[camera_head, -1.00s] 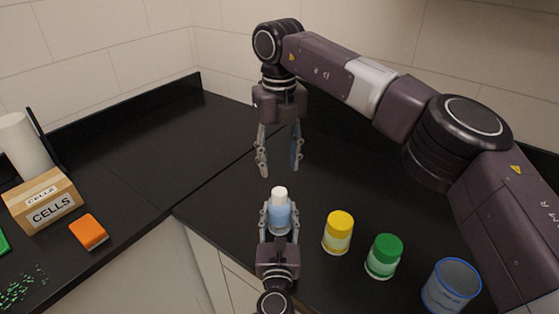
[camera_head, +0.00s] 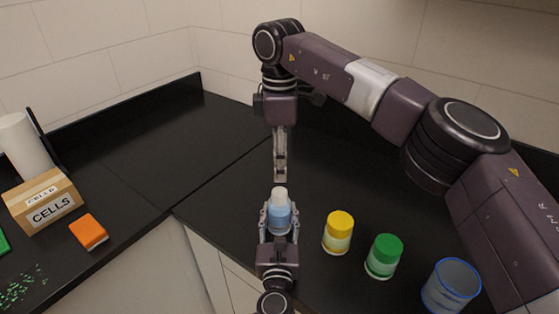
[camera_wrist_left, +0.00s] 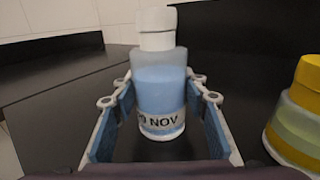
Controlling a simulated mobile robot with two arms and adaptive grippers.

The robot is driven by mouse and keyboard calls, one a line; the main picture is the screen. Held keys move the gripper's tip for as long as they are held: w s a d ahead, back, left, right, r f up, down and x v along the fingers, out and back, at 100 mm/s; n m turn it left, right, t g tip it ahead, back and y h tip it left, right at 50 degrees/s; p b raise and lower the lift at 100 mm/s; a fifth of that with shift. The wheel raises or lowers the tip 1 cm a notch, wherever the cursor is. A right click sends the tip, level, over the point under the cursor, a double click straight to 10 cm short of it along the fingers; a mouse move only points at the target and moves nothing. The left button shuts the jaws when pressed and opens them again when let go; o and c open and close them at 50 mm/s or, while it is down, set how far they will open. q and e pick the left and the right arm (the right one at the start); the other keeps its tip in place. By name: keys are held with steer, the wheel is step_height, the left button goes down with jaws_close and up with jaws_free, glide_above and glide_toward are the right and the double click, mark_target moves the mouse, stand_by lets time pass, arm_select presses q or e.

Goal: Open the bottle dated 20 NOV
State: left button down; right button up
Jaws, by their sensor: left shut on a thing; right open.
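A bottle (camera_head: 279,215) of light blue liquid with a white cap (camera_head: 279,193) stands upright between the fingers of my left gripper (camera_head: 279,212). In the left wrist view the bottle (camera_wrist_left: 160,88) has a label (camera_wrist_left: 158,122) whose visible part ends in "0 NOV"; its left end is cut off from sight. My left gripper is shut on this bottle, one finger on each side. My right gripper (camera_head: 280,178) points down just above the white cap, apart from it. It is open and seen edge-on, so one finger hides the other.
A yellow-capped bottle (camera_head: 338,233), a green-capped bottle (camera_head: 384,257) and a blue-rimmed container (camera_head: 451,287) stand to the right. At the left are a box marked CELLS (camera_head: 46,203) and an orange block (camera_head: 88,233). The dark counter (camera_head: 200,140) behind is clear.

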mark_target(279, 192)
steer(key=m, duration=0.2)
steer(key=shift+m, duration=0.4)
steer(key=shift+f, duration=0.2)
step_height(279, 192, down, 8)
steer(key=shift+r, duration=0.2)
